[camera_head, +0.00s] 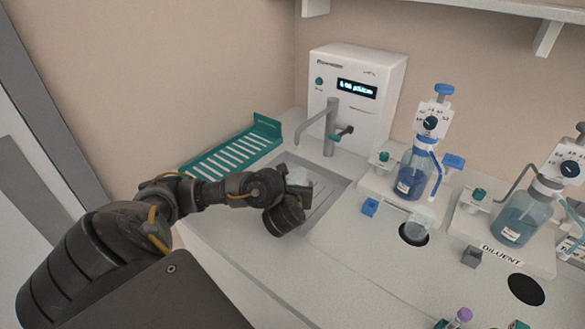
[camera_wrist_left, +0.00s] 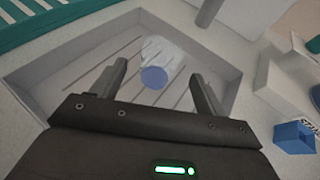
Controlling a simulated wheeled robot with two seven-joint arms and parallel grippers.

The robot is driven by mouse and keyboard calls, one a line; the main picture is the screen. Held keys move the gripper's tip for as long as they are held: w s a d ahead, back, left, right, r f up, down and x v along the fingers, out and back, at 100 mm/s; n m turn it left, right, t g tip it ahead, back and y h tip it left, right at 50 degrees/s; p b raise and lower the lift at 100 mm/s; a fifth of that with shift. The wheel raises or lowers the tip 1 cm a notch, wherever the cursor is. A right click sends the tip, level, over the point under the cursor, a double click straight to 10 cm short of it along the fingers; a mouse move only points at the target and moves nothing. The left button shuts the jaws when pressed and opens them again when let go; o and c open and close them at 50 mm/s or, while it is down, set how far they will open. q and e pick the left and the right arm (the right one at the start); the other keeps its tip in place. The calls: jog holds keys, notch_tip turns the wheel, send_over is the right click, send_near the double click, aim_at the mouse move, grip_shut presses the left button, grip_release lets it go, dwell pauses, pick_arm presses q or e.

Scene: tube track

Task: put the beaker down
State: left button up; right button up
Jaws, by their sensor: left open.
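The beaker (camera_wrist_left: 163,50) is clear, with a round blue patch at its near end. It lies or stands in the grey sink basin (camera_wrist_left: 75,66); I cannot tell its tilt. My left gripper (camera_wrist_left: 158,72) is open, with one finger to each side of the beaker and clear gaps between. In the head view the left gripper (camera_head: 302,187) is over the sink (camera_head: 333,181), and it hides much of the beaker (camera_head: 301,175). My right gripper is not in view.
A white water unit (camera_head: 361,115) and tap (camera_head: 329,127) stand behind the sink, with a green rack (camera_head: 232,150) to the left. Bottle-top dispensers with blue (camera_head: 411,178) and teal (camera_head: 513,226) bottles stand right. Another clear vessel (camera_head: 416,230) sits on a black disc.

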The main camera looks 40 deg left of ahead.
pick_arm(q)
jog(key=v, duration=0.2)
jog(key=shift+s+d+r+p, duration=0.2)
jog(key=shift+d+p, duration=0.05)
jog(key=shift+p, duration=0.05)
jog(key=shift+s+d+r, duration=0.1)
jog(key=shift+s+d, duration=0.15)
jog(key=shift+s, duration=0.15)
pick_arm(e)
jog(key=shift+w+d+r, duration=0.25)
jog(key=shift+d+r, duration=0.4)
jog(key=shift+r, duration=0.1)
